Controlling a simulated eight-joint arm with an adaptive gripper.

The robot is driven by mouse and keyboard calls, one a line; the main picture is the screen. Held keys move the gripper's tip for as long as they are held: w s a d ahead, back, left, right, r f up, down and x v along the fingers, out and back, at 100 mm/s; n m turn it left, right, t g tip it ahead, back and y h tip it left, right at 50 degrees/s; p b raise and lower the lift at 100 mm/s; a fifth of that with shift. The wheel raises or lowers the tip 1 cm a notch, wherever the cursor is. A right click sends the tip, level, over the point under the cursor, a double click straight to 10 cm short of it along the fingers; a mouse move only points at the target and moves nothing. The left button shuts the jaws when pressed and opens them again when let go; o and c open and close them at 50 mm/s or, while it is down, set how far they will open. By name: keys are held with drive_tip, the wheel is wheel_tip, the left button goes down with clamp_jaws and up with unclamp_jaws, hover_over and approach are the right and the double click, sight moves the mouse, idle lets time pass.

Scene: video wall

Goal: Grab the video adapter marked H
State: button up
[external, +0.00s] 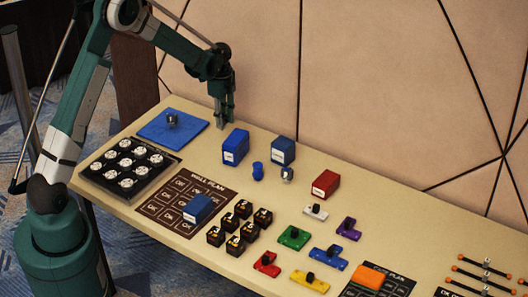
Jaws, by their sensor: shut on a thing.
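My gripper (226,122) points down near the back edge of the table, just behind and left of a blue box with a white label. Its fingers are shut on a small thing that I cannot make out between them. Several black cubes (234,247) with yellow-and-white labels stand in a cluster at the front middle of the table. A small silver-and-dark piece (172,121) sits on a blue mat (152,134), and another silver piece (287,174) stands near the middle. I cannot read a letter H on anything.
Blue boxes (235,149) (283,149) (197,212), a blue cylinder (258,171) and a red box (325,186) stand around. A black tray (108,177) of round pieces and a dark wall plan (162,209) lie left. Colored connector pieces (293,238) lie right. A panelled wall rises behind.

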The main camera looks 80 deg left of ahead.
wheel_tip(320, 180, up, 7)
drive_tip(key=shift+f+p, duration=0.2)
drive_tip(key=shift+p, duration=0.2)
idle(0.5)
